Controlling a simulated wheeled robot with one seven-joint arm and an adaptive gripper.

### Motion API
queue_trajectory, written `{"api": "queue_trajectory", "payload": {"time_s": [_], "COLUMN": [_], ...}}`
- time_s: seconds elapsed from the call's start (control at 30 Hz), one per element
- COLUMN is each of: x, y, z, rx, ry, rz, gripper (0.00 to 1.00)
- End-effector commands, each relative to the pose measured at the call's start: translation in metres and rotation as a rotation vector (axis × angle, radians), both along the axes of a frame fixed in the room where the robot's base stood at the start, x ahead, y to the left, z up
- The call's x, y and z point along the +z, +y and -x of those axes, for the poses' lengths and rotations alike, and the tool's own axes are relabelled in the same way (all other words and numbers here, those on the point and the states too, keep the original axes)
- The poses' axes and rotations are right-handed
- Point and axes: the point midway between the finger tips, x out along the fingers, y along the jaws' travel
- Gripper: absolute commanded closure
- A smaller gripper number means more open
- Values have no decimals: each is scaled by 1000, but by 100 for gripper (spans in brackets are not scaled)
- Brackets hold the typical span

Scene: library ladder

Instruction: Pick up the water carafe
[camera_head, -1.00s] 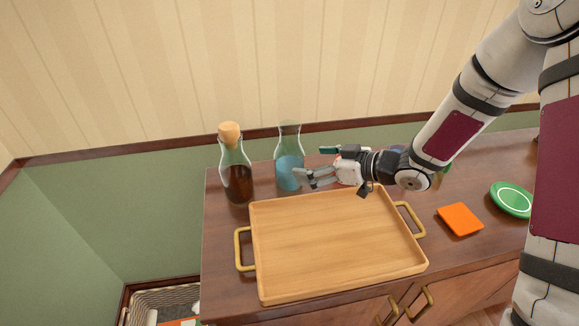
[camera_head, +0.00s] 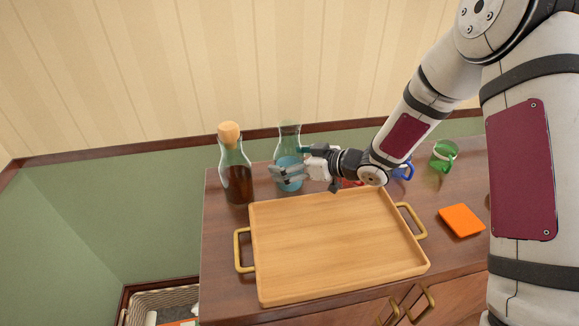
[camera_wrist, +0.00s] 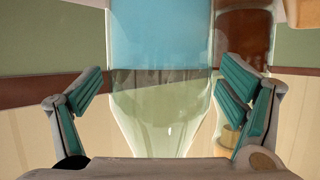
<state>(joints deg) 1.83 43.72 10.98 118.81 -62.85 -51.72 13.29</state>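The water carafe (camera_head: 289,143) is clear glass with blue water in it. It stands upright on the cabinet top behind the tray, against the green wall panel. My gripper (camera_head: 288,162) is at the carafe, with its fingers spread to either side of it. In the wrist view the carafe (camera_wrist: 160,95) appears upside down between the two open fingers of my gripper (camera_wrist: 163,90). Gaps show on both sides, so the fingers look apart from the glass.
A cork-topped carafe of dark liquid (camera_head: 237,178) stands just left. A wooden tray (camera_head: 335,245) with brass handles lies in front. A blue mug (camera_head: 405,170), a green mug (camera_head: 444,155) and an orange coaster (camera_head: 461,219) are to the right. A red thing is partly hidden behind my gripper.

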Motion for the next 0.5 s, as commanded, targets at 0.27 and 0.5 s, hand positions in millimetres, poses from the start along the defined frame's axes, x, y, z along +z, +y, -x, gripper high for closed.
{"api": "queue_trajectory", "payload": {"time_s": [0.27, 0.5], "x": [0, 2], "y": [0, 1], "z": [0, 0], "rx": [0, 1], "ry": [0, -4], "rz": [0, -3], "gripper": [74, 96]}}
